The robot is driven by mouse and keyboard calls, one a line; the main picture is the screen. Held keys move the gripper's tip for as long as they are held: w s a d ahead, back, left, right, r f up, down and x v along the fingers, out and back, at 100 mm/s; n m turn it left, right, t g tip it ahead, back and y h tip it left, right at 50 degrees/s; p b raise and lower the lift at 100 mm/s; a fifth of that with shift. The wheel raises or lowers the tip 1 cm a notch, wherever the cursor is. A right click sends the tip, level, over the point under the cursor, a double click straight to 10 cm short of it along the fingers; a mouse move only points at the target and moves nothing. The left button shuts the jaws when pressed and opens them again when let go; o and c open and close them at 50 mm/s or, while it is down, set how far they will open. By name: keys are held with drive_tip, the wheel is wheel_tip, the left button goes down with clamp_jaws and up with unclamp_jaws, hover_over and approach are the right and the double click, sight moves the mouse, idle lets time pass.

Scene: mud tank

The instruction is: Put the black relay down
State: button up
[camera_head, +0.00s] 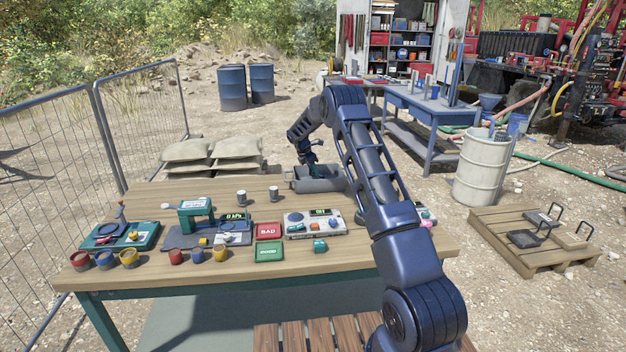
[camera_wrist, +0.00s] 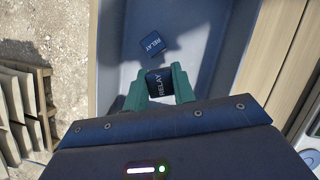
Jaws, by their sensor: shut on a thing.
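My gripper (camera_head: 314,166) is over the grey metal tray (camera_head: 322,186) at the back edge of the wooden table. A second relay (camera_wrist: 152,44), dark blue, lies turned at an angle on the floor of the grey tray (camera_wrist: 203,28), just ahead of the held one. The gap between the held relay and the tray floor is hard to judge. The head view does not show the relays clearly.
On the table (camera_head: 145,199) stand a red BAD tray (camera_head: 269,231), a green GOOD tray (camera_head: 268,252), a tester (camera_head: 312,223), a green press (camera_head: 197,215) and several coloured cups. Two grey cups stand left of the grey tray. Sandbags (camera_head: 213,153) lie behind the table.

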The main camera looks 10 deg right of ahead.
drive_tip(key=shift+f, duration=2.35)
drive_tip(key=shift+f, duration=0.1)
drive_tip(key=o, duration=1)
drive_tip(key=shift+c, duration=0.2)
